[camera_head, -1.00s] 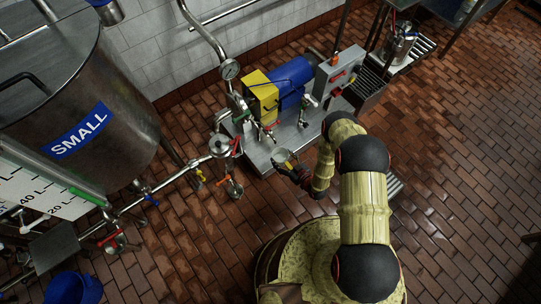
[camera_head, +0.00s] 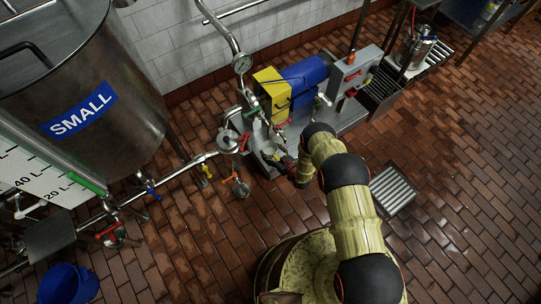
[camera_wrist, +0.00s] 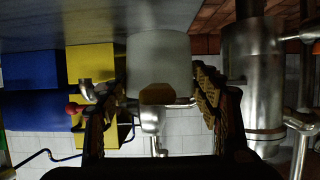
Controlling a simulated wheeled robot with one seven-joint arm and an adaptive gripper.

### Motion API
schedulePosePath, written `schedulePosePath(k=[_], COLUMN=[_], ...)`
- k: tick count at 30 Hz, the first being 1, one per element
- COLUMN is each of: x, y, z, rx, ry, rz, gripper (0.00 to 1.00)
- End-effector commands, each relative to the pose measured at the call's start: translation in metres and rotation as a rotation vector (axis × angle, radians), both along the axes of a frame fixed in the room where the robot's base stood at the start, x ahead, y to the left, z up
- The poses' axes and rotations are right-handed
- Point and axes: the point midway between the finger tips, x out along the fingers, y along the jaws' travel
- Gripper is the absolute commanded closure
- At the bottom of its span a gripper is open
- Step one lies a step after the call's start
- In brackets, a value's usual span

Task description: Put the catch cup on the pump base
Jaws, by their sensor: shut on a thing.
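My gripper (camera_head: 281,159) is shut on the catch cup (camera_head: 270,148), a small metal-looking cup. In the wrist view the pale grey cup (camera_wrist: 160,62) sits between my two fingers (camera_wrist: 158,92). The grey pump base (camera_head: 350,116) carries a yellow box and a blue motor. The cup is over the left part of the base in the head view. I cannot tell whether its bottom touches the base. My gripper and arm hide part of the base's front.
The yellow box (camera_head: 272,92) and blue motor (camera_head: 305,80) stand behind the cup. A pipe with a gauge (camera_head: 242,64) rises at the left. A metal filter housing (camera_head: 228,141) and hanging valve (camera_head: 238,187) are close left. A floor grate (camera_head: 392,190) lies at the right.

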Motion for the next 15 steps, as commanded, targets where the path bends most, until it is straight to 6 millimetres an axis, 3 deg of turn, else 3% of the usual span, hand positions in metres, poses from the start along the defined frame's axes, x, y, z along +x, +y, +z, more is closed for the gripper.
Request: schedulePosePath(k=[5, 11, 15], x=[0.007, 0.007, 0.008], y=[0.005, 0.006, 0.006], z=[-0.009, -0.039, -0.041], rx=[0.000, 0.000, 0.000], ry=[-0.004, 0.000, -0.001], rz=[0.001, -0.001, -0.001], gripper=[0.61, 0.61, 0.61])
